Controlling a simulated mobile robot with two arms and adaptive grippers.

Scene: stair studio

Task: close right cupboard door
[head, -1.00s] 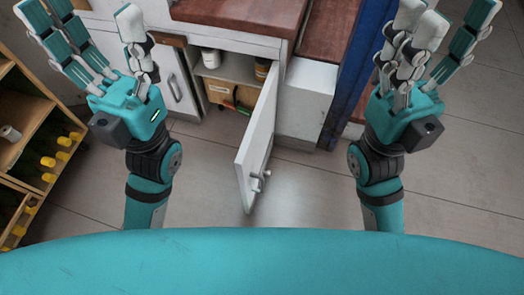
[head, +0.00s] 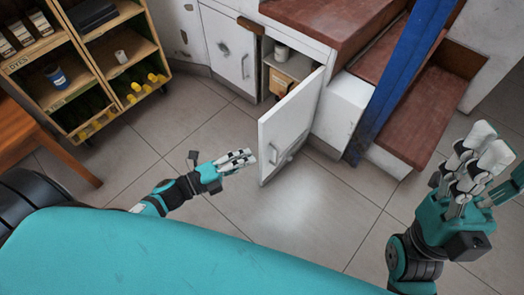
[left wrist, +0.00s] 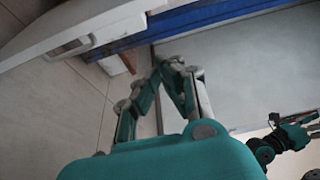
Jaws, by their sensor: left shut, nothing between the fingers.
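The right cupboard door (head: 292,122) is white and stands swung open, out from the cabinet front, its handle (head: 287,153) on its outer face. In the left wrist view a white door panel with a handle (left wrist: 68,49) crosses the upper left. My left gripper (head: 250,158) is shut and empty, just left of the door's lower free edge. Its fingers (left wrist: 176,64) come together in the left wrist view; contact with the door cannot be told. My right gripper (head: 490,155) is open and empty at the far right, away from the door.
Inside the open cupboard are a jar (head: 281,52) and a box (head: 281,82). The left cupboard door (head: 229,47) is closed. A wooden shelf unit (head: 105,75) stands at left. Red steps (head: 420,115) and a blue post (head: 393,82) are at right. The tiled floor in front is clear.

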